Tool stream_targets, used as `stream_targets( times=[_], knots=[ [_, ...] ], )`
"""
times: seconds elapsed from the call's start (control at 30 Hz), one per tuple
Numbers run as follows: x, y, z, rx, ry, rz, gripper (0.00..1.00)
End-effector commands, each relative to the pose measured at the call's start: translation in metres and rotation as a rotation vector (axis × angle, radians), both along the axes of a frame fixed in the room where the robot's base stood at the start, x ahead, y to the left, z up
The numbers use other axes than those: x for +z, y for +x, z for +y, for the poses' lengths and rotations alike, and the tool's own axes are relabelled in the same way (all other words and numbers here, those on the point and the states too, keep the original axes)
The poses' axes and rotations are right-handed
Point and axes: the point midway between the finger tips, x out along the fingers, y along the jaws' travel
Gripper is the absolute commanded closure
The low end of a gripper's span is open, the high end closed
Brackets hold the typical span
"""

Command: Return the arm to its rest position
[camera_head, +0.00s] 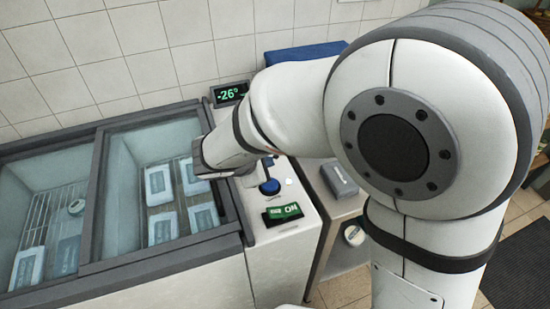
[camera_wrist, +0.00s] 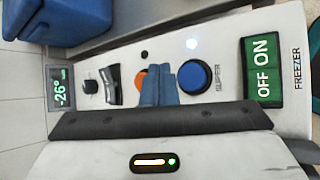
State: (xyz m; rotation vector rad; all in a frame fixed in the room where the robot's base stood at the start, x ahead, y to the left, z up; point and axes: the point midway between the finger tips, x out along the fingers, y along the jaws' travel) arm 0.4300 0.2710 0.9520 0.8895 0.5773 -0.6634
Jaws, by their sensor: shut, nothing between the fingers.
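My white arm (camera_head: 300,105) fills the upper right of the head view and reaches left over the freezer's control panel (camera_head: 285,250). My gripper's blue fingers (camera_wrist: 158,80) show in the wrist view, pressed together with nothing between them. They are in front of the panel, covering part of an orange button (camera_wrist: 140,82), beside a round blue button (camera_wrist: 194,78). I cannot tell from the wrist view whether they touch the panel. In the head view the fingers cannot be made out clearly.
A chest freezer (camera_head: 97,205) with glass lids holds several pale boxes at left. The panel has a green ON/OFF switch (camera_wrist: 263,70) and a display (camera_wrist: 62,88) reading -26°. A grey box (camera_head: 339,180) sits on a table right of the panel. A blue container (camera_wrist: 62,20) stands behind.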

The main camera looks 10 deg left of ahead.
Motion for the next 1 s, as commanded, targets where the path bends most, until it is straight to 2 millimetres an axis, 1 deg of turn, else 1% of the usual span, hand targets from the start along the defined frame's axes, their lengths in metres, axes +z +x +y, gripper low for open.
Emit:
stream_targets(
  times=[0.17,0.27,0.37,0.4,0.47,0.5,0.6,0.7,0.8,0.83,0.9,1.0],
  knots=[
    [0.001,0.0,-0.002,-0.006,0.003,0.0,1.0],
    [0.006,0.002,-0.019,-0.07,0.032,0.01,1.0],
    [0.017,0.004,-0.06,-0.228,0.108,0.029,1.0],
    [0.021,0.002,-0.081,-0.316,0.151,0.039,1.0],
    [0.029,-0.004,-0.115,-0.462,0.227,0.055,1.0],
    [0.034,-0.01,-0.137,-0.565,0.282,0.063,1.0],
    [0.044,-0.03,-0.183,-0.812,0.423,0.077,1.0],
    [0.052,-0.054,-0.22,-1.049,0.573,0.082,1.0],
    [0.06,-0.079,-0.245,-1.272,0.73,0.078,1.0],
    [0.061,-0.086,-0.251,-1.333,0.774,0.073,1.0],
    [0.065,-0.1,-0.261,-1.459,0.874,0.065,1.0],
    [0.07,-0.114,-0.268,-1.595,0.993,0.052,1.0]
  ],
)
